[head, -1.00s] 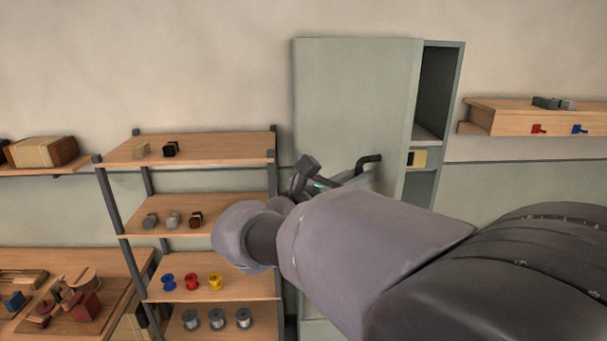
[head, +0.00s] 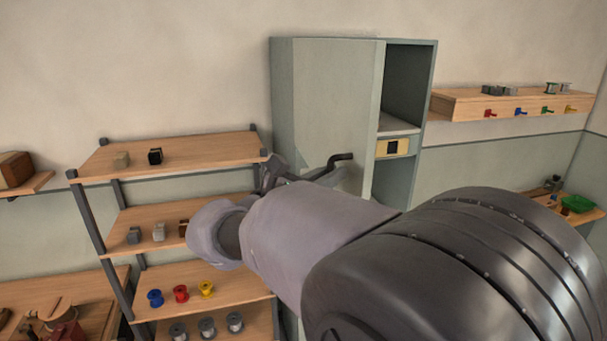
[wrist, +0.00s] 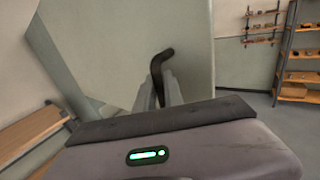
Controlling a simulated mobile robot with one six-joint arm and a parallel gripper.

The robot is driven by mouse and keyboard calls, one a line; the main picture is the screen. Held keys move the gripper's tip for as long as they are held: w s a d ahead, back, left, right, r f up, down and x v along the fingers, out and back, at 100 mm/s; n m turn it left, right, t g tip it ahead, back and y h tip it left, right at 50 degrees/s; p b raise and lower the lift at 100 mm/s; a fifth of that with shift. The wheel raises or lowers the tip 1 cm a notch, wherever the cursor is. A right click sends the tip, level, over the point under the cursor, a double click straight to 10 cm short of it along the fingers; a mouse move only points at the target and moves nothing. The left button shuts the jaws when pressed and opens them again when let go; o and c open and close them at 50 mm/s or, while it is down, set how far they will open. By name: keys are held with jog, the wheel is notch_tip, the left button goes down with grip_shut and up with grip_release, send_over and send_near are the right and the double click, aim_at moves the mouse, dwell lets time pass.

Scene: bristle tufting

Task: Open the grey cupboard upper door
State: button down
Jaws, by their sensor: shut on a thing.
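The grey cupboard's upper door (head: 325,95) stands partly open, swung out to the left, with the dark upper compartment (head: 405,85) showing at its right. The black bent door handle (head: 342,158) sticks out low on the door near its free edge. My gripper (head: 322,172) is at the handle, partly hidden by my arm in the head view. In the wrist view the black handle (wrist: 160,72) passes between the two grey fingers of my gripper (wrist: 164,90), which are shut on it. The door panel (wrist: 125,50) fills the middle of that view.
A wooden rack (head: 185,220) with spools and small blocks stands close at the left of the cupboard. A wall shelf (head: 510,103) with coloured pegs is at the right. A yellow-and-black plate (head: 393,147) sits below the open compartment.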

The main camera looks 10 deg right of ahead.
jog(key=shift+d+r, duration=0.1)
jog(key=c, duration=1.5)
grip_release()
jog(key=shift+o, duration=0.2)
jog(key=b+v, duration=0.2)
jog(key=v, duration=1.5)
jog(key=shift+a, duration=0.2)
jog(key=shift+s, duration=0.1)
